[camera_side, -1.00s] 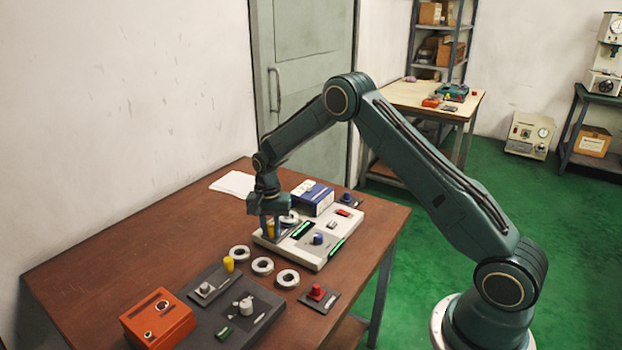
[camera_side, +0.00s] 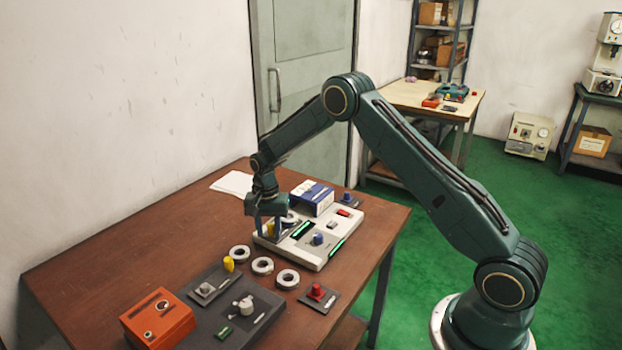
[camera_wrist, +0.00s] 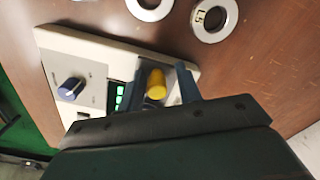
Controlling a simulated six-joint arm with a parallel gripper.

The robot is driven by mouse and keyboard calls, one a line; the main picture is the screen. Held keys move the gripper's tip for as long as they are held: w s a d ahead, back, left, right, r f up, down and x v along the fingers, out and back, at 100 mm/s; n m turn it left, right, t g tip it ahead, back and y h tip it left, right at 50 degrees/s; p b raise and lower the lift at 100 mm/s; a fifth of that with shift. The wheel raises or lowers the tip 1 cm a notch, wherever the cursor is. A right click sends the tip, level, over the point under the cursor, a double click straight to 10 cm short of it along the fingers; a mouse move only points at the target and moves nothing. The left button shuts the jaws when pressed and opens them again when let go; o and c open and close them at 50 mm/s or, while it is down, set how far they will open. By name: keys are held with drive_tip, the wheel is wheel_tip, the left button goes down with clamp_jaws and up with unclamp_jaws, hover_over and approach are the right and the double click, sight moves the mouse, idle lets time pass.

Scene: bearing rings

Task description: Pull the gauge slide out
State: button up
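A white panel box (camera_side: 318,262) lies on the brown table; it also shows in the wrist view (camera_wrist: 98,50). A yellow peg-like handle (camera_wrist: 156,84) stands at the box's end in the wrist view, and part of it shows in the side view (camera_side: 271,229). I cannot tell surely whether it belongs to the gauge slide. My gripper (camera_wrist: 163,80) points down with its fingers on either side of the yellow handle. A gap shows beside the right finger, so the gripper looks open around it. The gripper also shows in the side view (camera_side: 271,232). The handle's foot is hidden.
The box carries a blue knob (camera_side: 318,239), a red button (camera_side: 343,212) and green displays. A blue-and-white carton (camera_side: 312,198) stands behind. Pale rings (camera_side: 263,266) lie in front.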

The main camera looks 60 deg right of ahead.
drive_tip(key=shift+d+r, duration=0.1)
drive_tip(key=shift+r, duration=3.35)
drive_tip(key=shift+s+r, duration=0.2)
drive_tip(key=shift+r, duration=0.35)
drive_tip(key=s+a+r+n+t, duration=0.1)
drive_tip(key=s+a+r+n, duration=0.2)
drive_tip(key=s+r, duration=0.6)
drive_tip(key=s+a+r+n+t, duration=0.25)
drive_tip(key=s+r, duration=0.45)
drive_tip(key=r, duration=0.4)
drive_tip(key=s+a+r+n+t, duration=0.1)
drive_tip(key=s+n, duration=0.5)
drive_tip(key=s, duration=1.4)
drive_tip(key=shift+s+a+t, duration=0.2)
drive_tip(key=shift+a+t, duration=0.35)
drive_tip(key=shift+a, duration=0.65)
